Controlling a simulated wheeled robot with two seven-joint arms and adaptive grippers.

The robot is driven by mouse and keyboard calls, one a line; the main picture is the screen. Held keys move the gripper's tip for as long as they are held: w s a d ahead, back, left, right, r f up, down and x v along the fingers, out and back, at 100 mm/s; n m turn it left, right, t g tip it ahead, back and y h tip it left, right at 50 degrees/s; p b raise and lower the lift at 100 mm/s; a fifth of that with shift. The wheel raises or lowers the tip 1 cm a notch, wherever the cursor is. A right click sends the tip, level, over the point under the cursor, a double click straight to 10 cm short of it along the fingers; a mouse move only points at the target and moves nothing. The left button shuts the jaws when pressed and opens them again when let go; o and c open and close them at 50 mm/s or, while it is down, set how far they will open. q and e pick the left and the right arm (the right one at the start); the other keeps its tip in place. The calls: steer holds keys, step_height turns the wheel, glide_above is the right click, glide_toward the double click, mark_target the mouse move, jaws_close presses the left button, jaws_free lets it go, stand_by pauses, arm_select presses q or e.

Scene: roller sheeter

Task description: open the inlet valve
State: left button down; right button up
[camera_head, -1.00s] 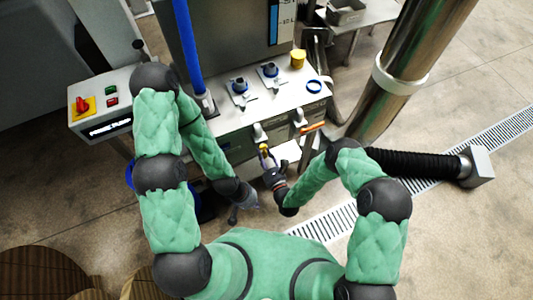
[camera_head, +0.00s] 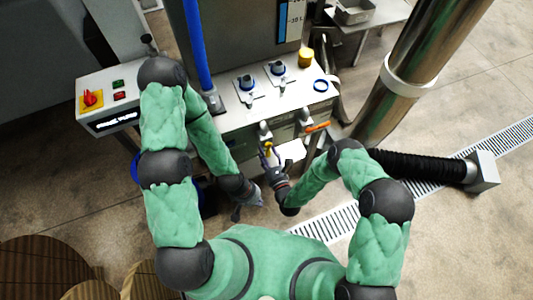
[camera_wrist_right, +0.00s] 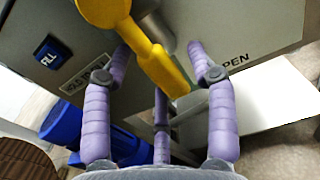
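The inlet valve shows as a yellow lever (camera_wrist_right: 160,62) in the right wrist view, slanting down and to the right from its hub beside a metal pipe. The lever (camera_head: 268,149) looks small in the head view, on the machine's front. My right gripper (camera_wrist_right: 160,55) has its purple fingers spread, one on each side of the lever and a third below it. Whether any finger touches the lever is unclear. My right gripper (camera_head: 273,164) is at the valve in the head view. My left gripper (camera_head: 250,206) hangs low and left of it, its fingers too small to read.
A blue FILL plate (camera_wrist_right: 50,52) and a partly covered OPEN label sit near the valve. An orange lever (camera_head: 317,127) is to the right. A control box (camera_head: 108,98) with a red switch stands left. A white surface (camera_wrist_right: 262,97) lies below right of the lever.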

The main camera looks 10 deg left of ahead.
steer(key=shift+d, duration=0.1)
steer(key=v, duration=1.2)
steer(key=shift+w, duration=0.1)
stand_by(0.4)
steer(key=w+d+f+n+g+h, duration=0.2)
steer(key=d+f+n+g+h, duration=0.35)
steer(key=n, duration=0.85)
steer(key=s+d+r+n+g, duration=0.3)
steer(key=s+d+n+g, duration=0.5)
steer(key=s+n, duration=0.3)
steer(key=shift+s+d+r+n+g, duration=0.2)
steer(key=shift+r+n+g, duration=0.25)
steer(key=shift+n, duration=0.55)
